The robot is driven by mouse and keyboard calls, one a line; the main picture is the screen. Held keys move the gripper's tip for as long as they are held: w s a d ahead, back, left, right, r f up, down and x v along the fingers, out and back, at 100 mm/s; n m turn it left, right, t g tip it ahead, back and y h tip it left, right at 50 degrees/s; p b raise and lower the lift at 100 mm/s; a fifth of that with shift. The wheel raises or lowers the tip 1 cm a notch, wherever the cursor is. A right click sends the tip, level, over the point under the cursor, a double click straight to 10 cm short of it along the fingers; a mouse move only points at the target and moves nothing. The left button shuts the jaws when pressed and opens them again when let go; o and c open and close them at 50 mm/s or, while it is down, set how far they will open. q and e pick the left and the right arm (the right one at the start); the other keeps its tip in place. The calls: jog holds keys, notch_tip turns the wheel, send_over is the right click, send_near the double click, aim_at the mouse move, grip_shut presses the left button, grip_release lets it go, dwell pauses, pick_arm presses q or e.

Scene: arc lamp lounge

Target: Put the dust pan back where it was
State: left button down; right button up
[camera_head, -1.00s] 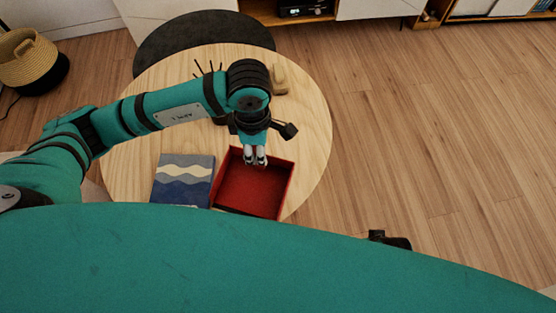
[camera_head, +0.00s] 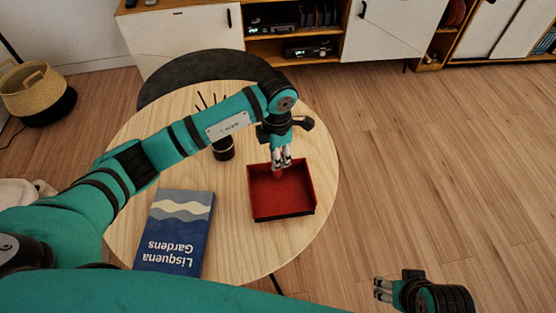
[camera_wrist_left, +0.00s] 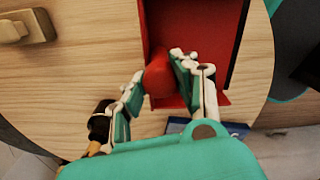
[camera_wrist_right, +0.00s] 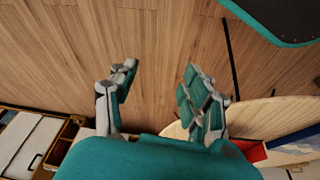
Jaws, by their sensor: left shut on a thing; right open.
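The red dust pan (camera_head: 270,207) is over the right part of the round wooden table, its open side toward me. My left gripper (camera_head: 282,162) is shut on its red handle at the far side of the pan. In the left wrist view, the handle (camera_wrist_left: 158,76) sits between the fingers and the red tray (camera_wrist_left: 212,30) extends beyond them. I cannot tell whether the pan touches the tabletop. My right gripper (camera_head: 381,290) is open and empty, over the floor right of the table; its spread fingers show in the right wrist view (camera_wrist_right: 160,80).
A blue book (camera_head: 178,240) lies on the table (camera_head: 235,250), left of the pan. A dark pen cup (camera_head: 223,150) stands behind, partly under my left arm. A pale wooden object (camera_wrist_left: 20,25) shows in the left wrist view. The floor (camera_head: 430,180) to the right is clear.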

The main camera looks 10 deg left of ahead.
aim_at(280, 182)
pick_arm(q)
jog(key=shift+w+f, duration=0.1)
jog(key=shift+w, duration=0.8)
jog(key=shift+a+f+b, duration=0.1)
jog(key=shift+f+b, duration=0.4)
jog(key=shift+f, duration=1.25)
pick_arm(e)
jog(key=shift+s+r, duration=0.25)
pick_arm(q)
jog(key=shift+f, duration=0.15)
jog(key=c, duration=1)
grip_release()
pick_arm(e)
jog(key=shift+f, duration=0.1)
